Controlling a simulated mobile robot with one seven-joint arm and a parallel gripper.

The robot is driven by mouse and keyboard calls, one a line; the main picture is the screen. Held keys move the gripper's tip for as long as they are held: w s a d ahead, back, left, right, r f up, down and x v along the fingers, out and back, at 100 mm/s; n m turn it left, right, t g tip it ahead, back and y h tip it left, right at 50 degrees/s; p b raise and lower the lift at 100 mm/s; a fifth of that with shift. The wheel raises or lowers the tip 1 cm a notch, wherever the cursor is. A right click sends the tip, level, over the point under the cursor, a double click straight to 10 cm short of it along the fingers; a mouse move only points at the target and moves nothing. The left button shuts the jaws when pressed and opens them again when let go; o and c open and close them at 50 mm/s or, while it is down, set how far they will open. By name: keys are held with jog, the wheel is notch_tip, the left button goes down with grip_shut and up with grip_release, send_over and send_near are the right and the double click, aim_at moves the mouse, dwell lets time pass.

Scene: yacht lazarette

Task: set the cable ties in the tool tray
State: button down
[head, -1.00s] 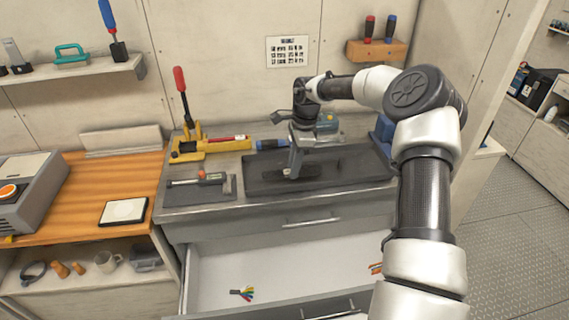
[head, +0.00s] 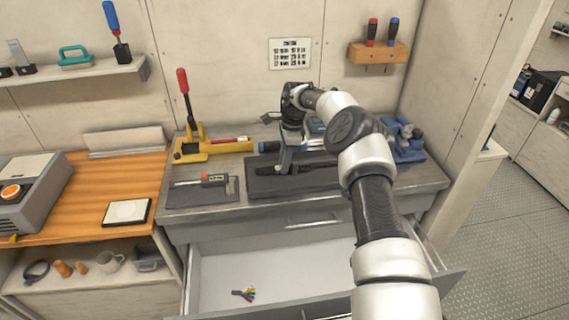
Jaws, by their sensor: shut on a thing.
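A long black thing (head: 318,165) lies to the right of the fingers on the same tray. A bundle of coloured strands with a dark end (head: 244,294) lies in the open drawer (head: 215,270). My arm hides the drawer's right part.
A grey mat (head: 190,197) with a gauge-like tool (head: 214,180) lies left of the tray. A yellow tool with a red-handled lever (head: 184,85) stands behind it. A blue vice (head: 406,142) stands at the right. The open drawer juts out in front.

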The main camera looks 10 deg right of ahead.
jog(key=shift+f, duration=0.25)
jog(key=shift+f, duration=0.15)
jog(key=c, duration=1.6)
grip_release()
jog(key=shift+o, duration=0.2)
notch_tip(320, 180, up, 12)
jog(key=d, duration=0.2)
